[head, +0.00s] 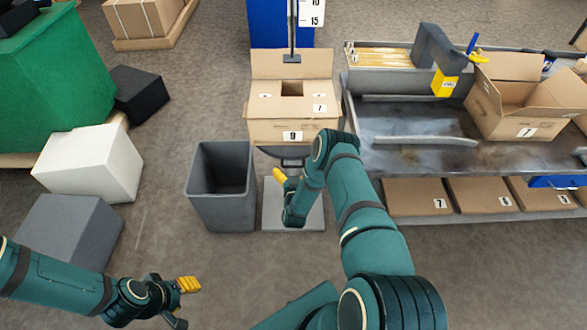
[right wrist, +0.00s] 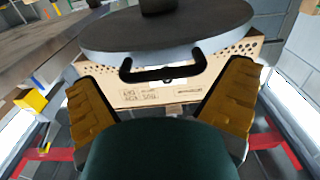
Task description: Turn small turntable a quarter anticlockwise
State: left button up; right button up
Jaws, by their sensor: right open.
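The small turntable (head: 285,152) carries an open cardboard box (head: 290,130) marked 9 and 7. Only part of its grey underside and rim shows in the head view. The right wrist view shows its round grey disc (right wrist: 230,35) and a black bar handle (right wrist: 165,74) at the edge, with the printed box behind. My right gripper (head: 283,190) is below the turntable in the head view. Its yellow fingers (right wrist: 160,105) are open on either side, apart from the handle, with nothing between them. My left gripper (head: 182,302) is low at the left, open and empty.
A grey bin (head: 222,200) stands just left of the turntable's base plate (head: 300,217). A grey bench (head: 420,155) with another open box (head: 525,100) is at the right, above a shelf of boxes (head: 415,197).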

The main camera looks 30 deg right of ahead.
jog(key=shift+w+d, duration=0.35)
jog(key=shift+w, duration=0.2)
jog(key=c, duration=1.1)
jog(key=shift+s+d, duration=0.1)
